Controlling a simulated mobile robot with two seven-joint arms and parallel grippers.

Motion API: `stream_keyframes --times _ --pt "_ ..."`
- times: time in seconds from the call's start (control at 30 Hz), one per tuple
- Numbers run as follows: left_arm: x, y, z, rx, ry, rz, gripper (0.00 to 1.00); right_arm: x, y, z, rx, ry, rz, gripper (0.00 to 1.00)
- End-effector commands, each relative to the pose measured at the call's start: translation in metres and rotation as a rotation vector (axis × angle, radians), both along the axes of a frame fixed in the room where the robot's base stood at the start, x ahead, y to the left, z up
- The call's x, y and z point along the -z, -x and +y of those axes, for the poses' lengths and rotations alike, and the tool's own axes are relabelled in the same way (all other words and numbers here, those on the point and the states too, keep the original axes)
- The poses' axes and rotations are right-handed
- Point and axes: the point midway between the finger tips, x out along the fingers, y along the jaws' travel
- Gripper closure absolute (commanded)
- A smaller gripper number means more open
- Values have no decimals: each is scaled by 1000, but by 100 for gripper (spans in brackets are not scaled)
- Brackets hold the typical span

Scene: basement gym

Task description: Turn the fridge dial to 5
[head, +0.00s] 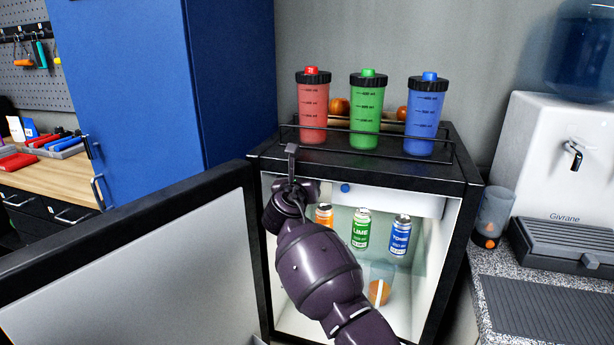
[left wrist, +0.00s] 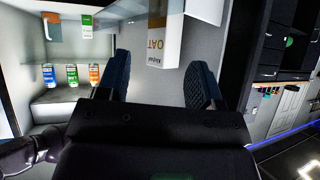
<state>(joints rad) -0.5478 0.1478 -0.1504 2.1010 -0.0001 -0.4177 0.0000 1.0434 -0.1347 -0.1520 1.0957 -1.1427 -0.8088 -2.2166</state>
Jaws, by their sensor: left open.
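The small black fridge (head: 460,200) stands with its door (head: 130,260) open to the left. A small blue round knob (head: 345,188) sits on the white panel (head: 385,200) at the top inside; it looks like the dial, and its numbers are too small to read.
Orange, lime and tonic cans (head: 360,229) stand inside, above a cup (head: 380,285). An oat carton (left wrist: 165,35) appears upside down beyond my left fingers. Red, green and blue shaker bottles (head: 367,108) stand on top. A water dispenser (head: 545,145) is at the right.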

Motion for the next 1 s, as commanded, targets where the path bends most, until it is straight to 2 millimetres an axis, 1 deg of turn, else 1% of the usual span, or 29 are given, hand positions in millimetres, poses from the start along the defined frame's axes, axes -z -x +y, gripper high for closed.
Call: stream_keyframes --times 0.3,0.37,0.63,1.0 --pt "2 2 2 3 -6 8 40 -1 0 1 0 0 0 40" --pt "3 3 3 4 -7 10 40 -1 0 1 0 0 0 48" --pt "5 4 3 4 -7 13 40 0 0 0 1 0 0 89" --pt "4 3 0 -6 3 11 40 0 0 0 1 0 0 89"
